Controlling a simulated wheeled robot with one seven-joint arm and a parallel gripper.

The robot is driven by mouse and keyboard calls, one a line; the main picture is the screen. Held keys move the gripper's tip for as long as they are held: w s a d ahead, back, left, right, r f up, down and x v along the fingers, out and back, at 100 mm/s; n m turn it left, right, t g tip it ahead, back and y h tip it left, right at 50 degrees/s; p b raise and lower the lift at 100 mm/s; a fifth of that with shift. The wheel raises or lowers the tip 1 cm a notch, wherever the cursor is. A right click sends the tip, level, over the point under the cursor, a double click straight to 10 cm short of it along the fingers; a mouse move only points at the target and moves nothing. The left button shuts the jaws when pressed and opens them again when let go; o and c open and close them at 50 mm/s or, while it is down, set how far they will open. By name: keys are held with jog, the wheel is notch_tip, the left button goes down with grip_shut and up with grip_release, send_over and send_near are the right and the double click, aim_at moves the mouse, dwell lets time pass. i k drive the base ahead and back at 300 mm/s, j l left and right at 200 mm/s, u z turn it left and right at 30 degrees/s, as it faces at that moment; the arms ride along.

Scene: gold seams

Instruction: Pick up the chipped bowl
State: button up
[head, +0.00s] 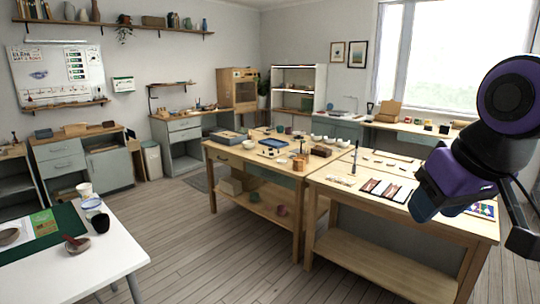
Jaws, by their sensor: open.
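Several bowls are in the head view, all too small to show a chip, so I cannot tell which is the chipped bowl. A brownish bowl (8,237) sits at the left edge on the white table. A dark bowl (77,246) with a reddish stick across it sits near that table's front. Pale bowls (343,142) stand on the wooden table in the middle, with another pale bowl (248,144) further left. My gripper (523,240) shows only as a dark part at the right edge, open, with nothing visible in it and far from the bowls.
The white table (115,260) also bears a green mat (62,222) and cups (97,217). The wooden worktable (440,222) on the right carries flat panels and tools. Bare floor (190,240) lies between the white and wooden tables. Cabinets line the back walls.

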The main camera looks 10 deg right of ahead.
aim_at(249, 145)
jog(key=i+z, duration=0.2)
jog(key=i, duration=1.2)
jog(key=i+u, duration=0.2)
jog(key=i, duration=0.3)
jog(key=i+u, duration=0.25)
jog(key=i, duration=0.3)
jog(key=i+l+u, duration=0.2)
jog(key=i, duration=0.3)
jog(key=i+l+u, duration=0.25)
jog(key=i, duration=0.3)
jog(key=i+j, duration=0.15)
jog(key=i, duration=0.3)
jog(key=i+j, duration=0.15)
jog(key=i, duration=0.35)
jog(key=i+j, duration=0.15)
jog(key=i, duration=0.3)
jog(key=i+j+z, duration=0.2)
jog(key=i+z, duration=0.2)
jog(key=i+j+z, duration=0.25)
jog(key=z, duration=0.2)
jog(key=i+j+z, duration=0.55)
jog(key=j+z, duration=0.4)
jog(key=j, duration=0.15)
jog(key=i+j+z, duration=0.1)
jog(key=i+j, duration=0.05)
jog(key=j, duration=0.1)
